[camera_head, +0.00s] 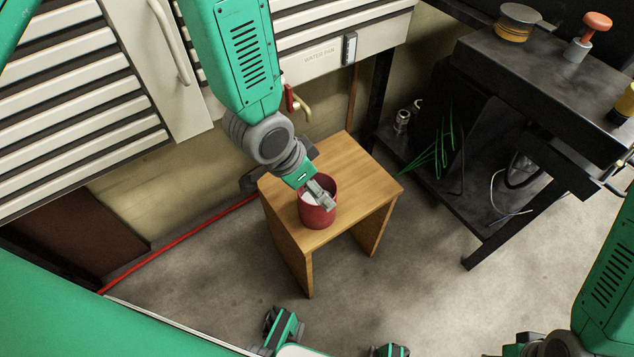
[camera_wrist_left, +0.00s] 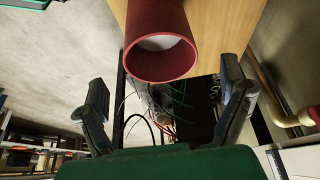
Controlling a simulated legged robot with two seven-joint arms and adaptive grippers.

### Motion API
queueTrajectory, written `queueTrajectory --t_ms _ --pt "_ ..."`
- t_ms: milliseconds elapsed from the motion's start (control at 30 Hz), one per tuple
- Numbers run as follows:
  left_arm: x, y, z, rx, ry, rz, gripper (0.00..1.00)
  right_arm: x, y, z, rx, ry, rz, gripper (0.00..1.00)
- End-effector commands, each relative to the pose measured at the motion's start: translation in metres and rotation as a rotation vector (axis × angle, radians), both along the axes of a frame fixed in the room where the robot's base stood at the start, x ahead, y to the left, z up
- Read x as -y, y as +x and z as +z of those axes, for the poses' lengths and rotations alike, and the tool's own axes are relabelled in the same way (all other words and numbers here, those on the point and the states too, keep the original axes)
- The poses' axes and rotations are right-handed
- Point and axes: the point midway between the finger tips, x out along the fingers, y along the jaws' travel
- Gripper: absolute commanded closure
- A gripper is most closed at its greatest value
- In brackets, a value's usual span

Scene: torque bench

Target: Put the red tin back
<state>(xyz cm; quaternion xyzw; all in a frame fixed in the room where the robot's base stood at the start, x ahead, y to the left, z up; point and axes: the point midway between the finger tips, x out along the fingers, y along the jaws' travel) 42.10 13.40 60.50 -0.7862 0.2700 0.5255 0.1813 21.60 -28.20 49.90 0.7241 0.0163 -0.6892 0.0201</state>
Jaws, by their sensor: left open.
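The red tin (camera_head: 318,216) stands upright on a small wooden stool (camera_head: 362,183). Its open mouth shows a pale inside. My left gripper (camera_head: 319,190) is over the tin's mouth in the head view, and one finger covers part of the rim. In the left wrist view the red tin (camera_wrist_left: 160,62) shows its round mouth toward the camera. The spread fingers of my left gripper (camera_wrist_left: 164,85) are on either side of it with gaps and nothing between them. Whether the fingertips reach the tin's rim I cannot tell. My right gripper is not visible; only part of the right arm shows at lower right.
A louvred cabinet (camera_head: 75,75) stands behind the stool at left. A dark metal bench (camera_head: 545,85) stands at right, with an orange-topped tool (camera_head: 595,25) on it. A red pipe (camera_head: 185,241) runs along the floor. The floor (camera_head: 420,265) right of the stool is clear.

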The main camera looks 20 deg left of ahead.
Motion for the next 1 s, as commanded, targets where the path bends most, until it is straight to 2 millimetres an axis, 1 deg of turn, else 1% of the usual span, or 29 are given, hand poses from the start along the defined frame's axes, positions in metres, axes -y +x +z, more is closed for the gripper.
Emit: queueTrajectory --t_ms 33,100,200,300,433,667,733,767,833,867,900,967,1000 --pt "-0.003 -0.003 0.016 0.001 -0.001 0.001 0.10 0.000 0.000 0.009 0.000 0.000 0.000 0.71" --pt "-0.007 -0.008 0.030 0.002 -0.001 0.001 0.10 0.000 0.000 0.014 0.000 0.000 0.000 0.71" --pt "-0.011 -0.014 0.047 0.001 -0.001 0.001 0.10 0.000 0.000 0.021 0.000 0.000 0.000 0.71" --pt "-0.015 -0.018 0.060 0.000 0.000 0.001 0.10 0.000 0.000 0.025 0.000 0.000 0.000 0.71" --pt "-0.017 -0.021 0.069 0.000 0.000 0.000 0.10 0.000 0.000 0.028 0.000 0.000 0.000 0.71" --pt "-0.018 -0.024 0.069 -0.004 0.000 0.002 0.10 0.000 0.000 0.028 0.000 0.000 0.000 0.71" --pt "-0.023 -0.029 0.061 -0.021 -0.004 0.025 0.10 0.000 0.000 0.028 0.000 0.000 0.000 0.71" --pt "-0.026 -0.035 0.054 -0.037 -0.005 0.046 0.10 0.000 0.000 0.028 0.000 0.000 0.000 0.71" --pt "-0.041 -0.054 0.029 -0.088 -0.008 0.122 0.10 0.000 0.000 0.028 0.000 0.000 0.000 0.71" --pt "-0.049 -0.065 0.017 -0.114 -0.007 0.165 0.10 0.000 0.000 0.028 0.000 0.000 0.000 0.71" --pt "-0.060 -0.082 0.000 -0.151 -0.002 0.225 0.10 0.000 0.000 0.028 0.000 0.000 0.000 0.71" --pt "-0.079 -0.109 -0.024 -0.202 0.014 0.320 0.10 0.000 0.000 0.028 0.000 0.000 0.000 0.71" --pt "-0.092 -0.127 -0.037 -0.230 0.029 0.379 0.10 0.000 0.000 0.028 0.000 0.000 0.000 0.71"
